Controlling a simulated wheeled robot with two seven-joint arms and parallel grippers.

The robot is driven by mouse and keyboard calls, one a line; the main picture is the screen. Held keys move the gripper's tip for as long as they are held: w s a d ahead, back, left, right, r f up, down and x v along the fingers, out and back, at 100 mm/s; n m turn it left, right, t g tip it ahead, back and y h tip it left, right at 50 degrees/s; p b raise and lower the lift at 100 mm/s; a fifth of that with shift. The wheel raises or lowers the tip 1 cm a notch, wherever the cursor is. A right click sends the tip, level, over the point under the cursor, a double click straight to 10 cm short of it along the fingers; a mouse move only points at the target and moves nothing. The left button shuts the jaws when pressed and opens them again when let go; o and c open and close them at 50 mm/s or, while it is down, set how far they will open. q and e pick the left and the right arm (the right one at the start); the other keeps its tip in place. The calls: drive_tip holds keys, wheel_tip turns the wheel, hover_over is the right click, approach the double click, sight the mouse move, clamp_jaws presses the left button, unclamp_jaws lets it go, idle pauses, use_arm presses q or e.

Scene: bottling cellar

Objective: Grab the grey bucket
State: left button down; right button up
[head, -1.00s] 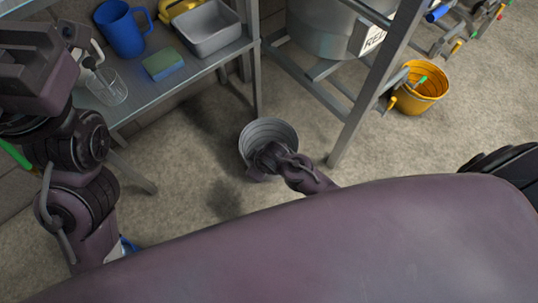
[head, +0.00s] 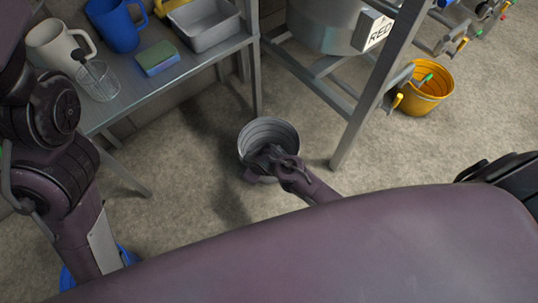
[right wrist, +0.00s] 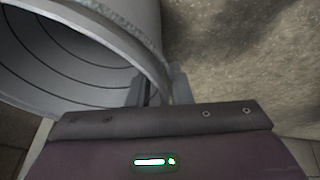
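The grey bucket (head: 262,129) stands on the floor beside the rack leg in the head view, with its opening facing up. Its near side is partly hidden by my right gripper (head: 262,158). In the right wrist view, the bucket's rim and ribbed inside (right wrist: 75,50) fill the upper left. The fingers of my right gripper (right wrist: 160,86) lie on either side of the bucket wall, close against it, and appear shut on it. The fingertips are partly hidden behind the rim. My left arm shows at the left of the head view, but its gripper is out of view.
A metal table (head: 200,72) at upper left bears a blue jug (head: 118,27), a white jug (head: 58,44), a clear beaker (head: 98,82), a sponge (head: 157,58) and a grey tub (head: 206,36). A rack (head: 372,97) and a yellow bucket (head: 422,97) stand at right.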

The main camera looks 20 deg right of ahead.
clamp_jaws()
idle(1.2)
